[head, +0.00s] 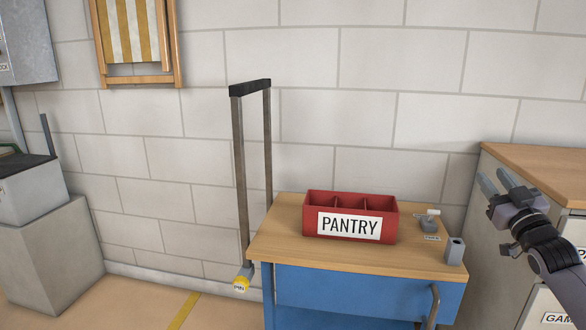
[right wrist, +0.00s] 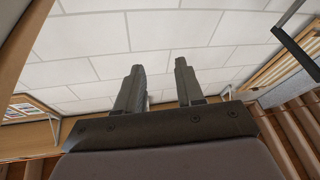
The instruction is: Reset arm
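My right gripper (head: 496,180) is raised at the right of the head view, in front of the wooden-topped cabinet. Its two fingers are apart with nothing between them. In the right wrist view the two fingers (right wrist: 158,88) also stand apart and empty, with the white block wall behind them. My left gripper is not in the head view.
A blue cart (head: 365,298) with a wooden top and tall handle (head: 240,150) holds a red PANTRY box (head: 318,233), a small grey latch-like piece (head: 428,222) and a grey holder (head: 455,252). A wooden-topped cabinet (head: 545,160) stands right. A concrete block (head: 50,255) stands left.

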